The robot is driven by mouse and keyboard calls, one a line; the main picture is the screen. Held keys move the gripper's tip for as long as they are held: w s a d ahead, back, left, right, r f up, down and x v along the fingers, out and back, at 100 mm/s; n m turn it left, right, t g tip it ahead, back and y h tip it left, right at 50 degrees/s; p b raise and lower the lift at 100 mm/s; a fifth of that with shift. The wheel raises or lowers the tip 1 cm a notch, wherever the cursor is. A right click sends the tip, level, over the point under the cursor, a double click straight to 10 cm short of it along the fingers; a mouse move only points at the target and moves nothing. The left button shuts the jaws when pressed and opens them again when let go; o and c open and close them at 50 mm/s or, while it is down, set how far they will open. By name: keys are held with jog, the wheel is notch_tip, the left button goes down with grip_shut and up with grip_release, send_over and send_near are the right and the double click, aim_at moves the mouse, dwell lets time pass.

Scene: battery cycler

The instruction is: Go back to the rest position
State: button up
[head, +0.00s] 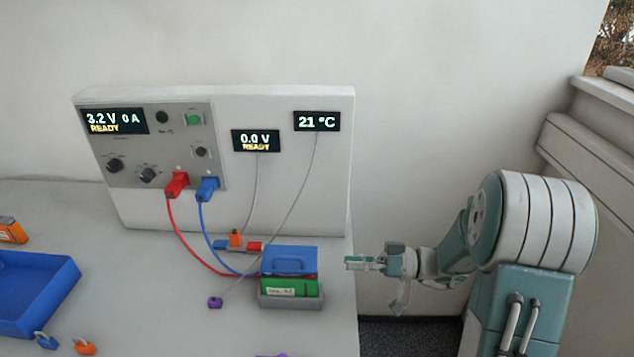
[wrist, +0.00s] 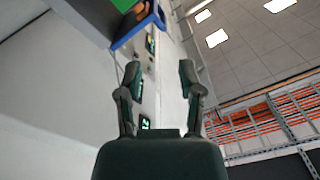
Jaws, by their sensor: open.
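My gripper (head: 372,262) is at the right of the table in the head view, beside the table's right edge and pointing left toward the battery box. In the wrist view my gripper (wrist: 158,80) has its two fingers apart with nothing between them. The battery box (head: 290,287), green with a blue top (head: 290,260) in a grey holder (head: 290,302), stands near the table's right edge, apart from my gripper. Part of it shows at the top of the wrist view, with a blue edge (wrist: 136,30).
The cycler panel (head: 155,145) stands at the back with red (head: 177,185) and blue (head: 207,190) plugs in it. A blue tray (head: 40,290) and several small clips lie at left. A purple probe (head: 215,302) lies left of the box. A ledge (head: 590,150) is at far right.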

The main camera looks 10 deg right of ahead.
jog(key=s+a+r+m+g+h, duration=0.25)
jog(key=s+a+g+h, duration=0.3)
jog(key=s+h, duration=0.4)
jog(key=s+d+r+m+t+h, duration=0.5)
jog(key=s+r+m+t+h, duration=0.1)
jog(key=s+t+h, duration=0.1)
jog(key=shift+s+d+m+t+h, duration=0.35)
jog(key=shift+s+h, duration=0.3)
jog(key=shift+s, duration=0.5)
